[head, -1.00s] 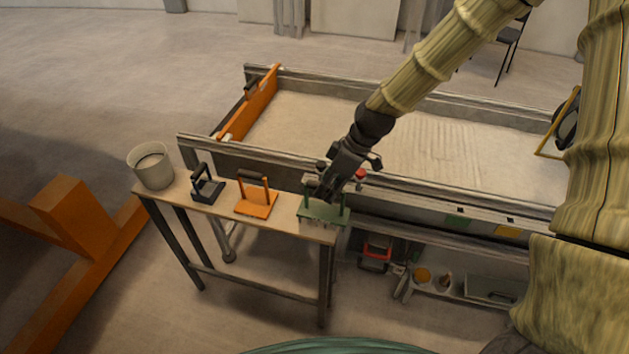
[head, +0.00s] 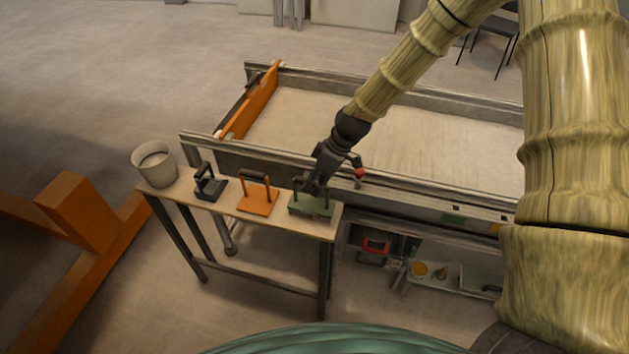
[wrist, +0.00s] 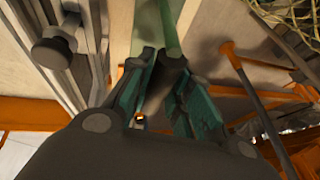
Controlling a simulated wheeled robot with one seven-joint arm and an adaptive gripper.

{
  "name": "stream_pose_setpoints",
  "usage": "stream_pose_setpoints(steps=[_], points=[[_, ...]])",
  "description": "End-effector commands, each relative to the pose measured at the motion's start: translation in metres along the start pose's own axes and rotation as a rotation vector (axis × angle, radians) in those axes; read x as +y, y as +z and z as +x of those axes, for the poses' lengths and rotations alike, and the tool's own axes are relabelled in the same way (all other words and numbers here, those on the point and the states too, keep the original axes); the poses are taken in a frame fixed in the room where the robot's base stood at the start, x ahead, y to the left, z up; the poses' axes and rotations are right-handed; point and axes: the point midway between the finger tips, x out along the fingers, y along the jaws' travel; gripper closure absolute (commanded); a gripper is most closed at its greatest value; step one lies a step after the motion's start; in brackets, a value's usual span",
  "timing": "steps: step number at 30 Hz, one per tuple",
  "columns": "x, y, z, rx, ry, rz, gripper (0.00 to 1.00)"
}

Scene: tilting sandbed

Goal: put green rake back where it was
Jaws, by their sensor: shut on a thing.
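The green rake (head: 311,206) is at the right end of the narrow side table (head: 275,220), its flat head low over the tabletop. I cannot tell whether it touches the wood. My gripper (head: 310,188) comes down from above and is shut on the rake's dark handle. In the wrist view the teal finger pads of my gripper (wrist: 160,92) close around the dark handle (wrist: 157,80), and a green post of the rake (wrist: 171,28) shows beyond. The fingers hide much of the handle in the head view.
To the left on the table stand an orange tool (head: 255,197), a dark tool (head: 208,187) and a white bucket (head: 155,165). The sandbed (head: 410,140) lies behind, with its near rail (head: 400,192) close to my gripper. A lower shelf (head: 440,275) holds small items.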

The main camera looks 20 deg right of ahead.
Motion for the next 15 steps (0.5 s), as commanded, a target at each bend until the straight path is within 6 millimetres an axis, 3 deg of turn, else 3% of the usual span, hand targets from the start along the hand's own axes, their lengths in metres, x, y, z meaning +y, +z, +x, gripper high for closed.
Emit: stream_pose_setpoints(steps=[13,14,15], points=[[0.001,0.0016,0.0046,0.001,0.0,-0.001,1.0],[0.0009,0.0018,0.0047,0.0,0.0,-0.001,0.78],[0.0008,0.0016,0.004,0.0,0.0,-0.001,0.71]])
